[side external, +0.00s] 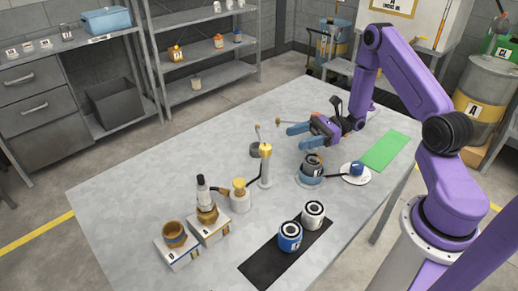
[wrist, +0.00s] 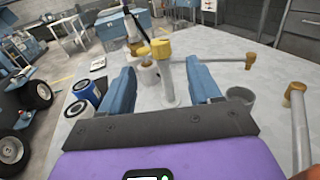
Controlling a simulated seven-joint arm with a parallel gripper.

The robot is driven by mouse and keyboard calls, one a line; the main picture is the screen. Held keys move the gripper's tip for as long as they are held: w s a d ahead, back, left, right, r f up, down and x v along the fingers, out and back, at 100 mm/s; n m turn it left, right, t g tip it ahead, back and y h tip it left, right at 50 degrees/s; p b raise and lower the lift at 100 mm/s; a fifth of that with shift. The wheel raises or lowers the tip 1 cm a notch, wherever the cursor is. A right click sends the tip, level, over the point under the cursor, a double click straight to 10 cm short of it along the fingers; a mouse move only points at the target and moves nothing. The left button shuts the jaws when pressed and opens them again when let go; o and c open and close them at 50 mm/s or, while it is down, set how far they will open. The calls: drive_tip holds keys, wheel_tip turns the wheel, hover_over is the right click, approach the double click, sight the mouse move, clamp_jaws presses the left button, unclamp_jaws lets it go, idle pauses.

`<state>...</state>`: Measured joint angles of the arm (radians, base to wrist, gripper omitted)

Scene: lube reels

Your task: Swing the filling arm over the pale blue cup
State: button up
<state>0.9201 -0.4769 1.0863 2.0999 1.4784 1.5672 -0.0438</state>
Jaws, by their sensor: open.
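My gripper (side external: 293,136) has blue fingers, is open and empty, and hangs above the table right of the post in the side view. It also shows in the wrist view (wrist: 163,85). A bluish cup-like holder (side external: 309,180) with a dark reel stands below my gripper. I cannot tell whether it is the pale blue cup.
A grey cup (side external: 255,151) stands behind the post. A second rod with a brown tip (side external: 278,121) lies close to my gripper. Two reels stand on a black mat (side external: 262,268). Brown-topped fixtures (side external: 174,238) are at front left. A green mat (side external: 385,151) lies right.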

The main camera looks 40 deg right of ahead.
sight(260, 149)
drive_tip(key=x, duration=1.3)
drive_tip(key=shift+a, duration=0.2)
clamp_jaws()
drive_tip(key=shift+f+m+t, duration=0.1)
drive_tip(key=shift+m+t, duration=0.3)
drive_tip(key=shift+w+d+m+t+h, duration=0.1)
drive_tip(key=shift+w+m+t+h, duration=0.05)
drive_tip(key=shift+m+t+h, duration=0.9)
drive_tip(key=shift+w+d+m+t+h, duration=0.15)
drive_tip(key=shift+m+t+h, duration=0.65)
drive_tip(key=shift+t, duration=0.5)
drive_tip(key=shift+w+d+m+t+h, duration=0.1)
drive_tip(key=shift+m+t+h, duration=0.85)
drive_tip(key=shift+t, duration=0.2)
drive_tip(key=shift+d+m+t+h, duration=0.1)
drive_tip(key=shift+m+t+h, duration=0.55)
drive_tip(key=shift+h, duration=0.25)
